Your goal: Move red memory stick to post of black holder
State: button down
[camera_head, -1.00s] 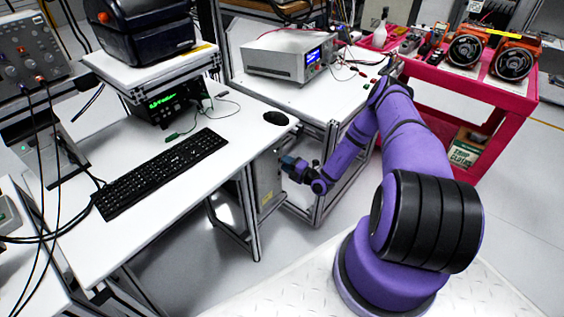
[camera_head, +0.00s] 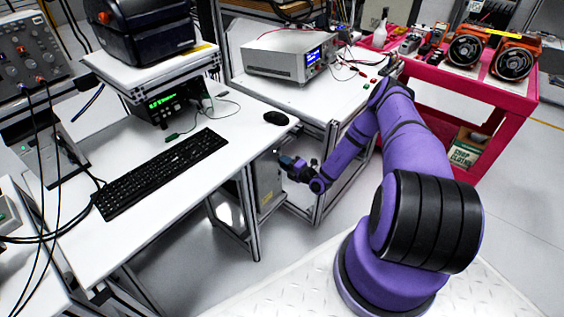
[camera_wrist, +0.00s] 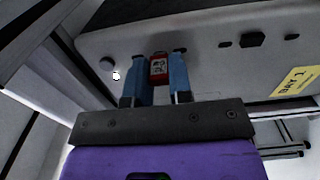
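The red memory stick (camera_wrist: 158,68) shows in the wrist view, with a pale printed label on its face, at the front panel of a grey box. The blue fingers of my gripper (camera_wrist: 159,62) lie against its left and right sides, so my gripper looks shut on it. I cannot tell whether its far end sits in the panel. In the head view my gripper (camera_head: 282,157) is low beside the grey box (camera_head: 267,181) under the white desk; the stick is too small to make out there.
The box panel has a yellow BAY 1 label (camera_wrist: 298,79) and dark fittings (camera_wrist: 252,40). A bench instrument (camera_head: 285,54) stands on the rear table. A red cart (camera_head: 480,95) stands right.

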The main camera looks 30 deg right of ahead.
jog(key=shift+s+d, duration=0.1)
jog(key=shift+s, duration=0.05)
dwell(0.4)
jog(key=shift+v, duration=2.6)
